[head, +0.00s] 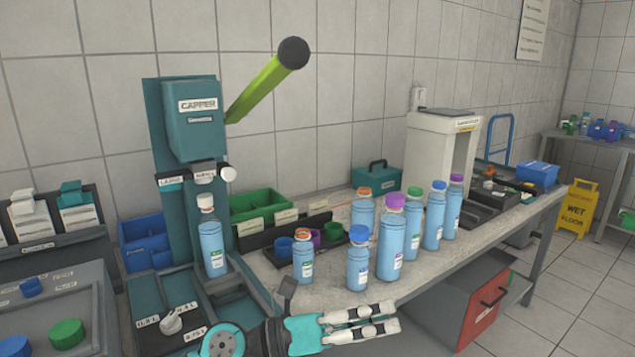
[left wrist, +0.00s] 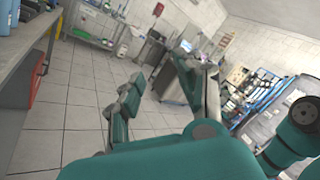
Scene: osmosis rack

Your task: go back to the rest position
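My left gripper (head: 392,317) reaches in low at the front of the bench, with its fingers pointing right. Its two fingers are apart with nothing between them. In the left wrist view, teal parts of my arm and gripper fill the lower middle, over floor. The nearest bottles, one with a blue cap (head: 358,262) and one with an orange cap (head: 303,256), stand upright behind the gripper, apart from it. A bottle with a white and orange top (head: 211,240) stands in the capper (head: 190,120). My right gripper is out of view.
Several blue bottles, including a purple-capped one (head: 392,240), crowd the bench (head: 440,275). A green lever (head: 265,88) juts from the capper. A red container (head: 487,300) sits below the bench. Tiled floor is clear at right, before a yellow wet floor sign (head: 578,207).

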